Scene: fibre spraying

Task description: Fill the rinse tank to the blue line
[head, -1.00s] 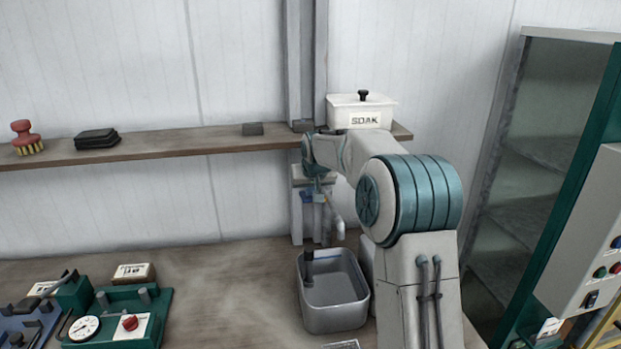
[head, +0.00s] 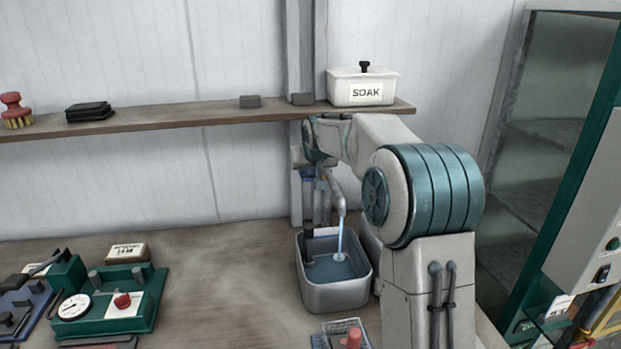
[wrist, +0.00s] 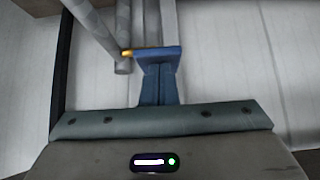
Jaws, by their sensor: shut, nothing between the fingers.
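The rinse tank (head: 335,295) is a grey metal basin on the bench, left of my arm. Bluish water (head: 332,268) covers its floor, with bare wall above; I cannot make out a blue line. A grey spout (head: 340,205) above the tank pours a thin stream (head: 340,238) into it. My gripper (wrist: 158,58) is shut and empty, its blue fingers together beside the grey pipe and a small brass-coloured piece (wrist: 128,53) in the wrist view. I cannot tell whether they touch. In the head view the gripper is small, by the post behind the tank.
A white SOAK box (head: 364,88) stands on the shelf (head: 180,119) above the tap. A green gauge unit (head: 110,305) sits at the bench's left. A tray with a pink-red item (head: 350,338) lies before the tank. A glass-fronted cabinet (head: 545,130) stands at right.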

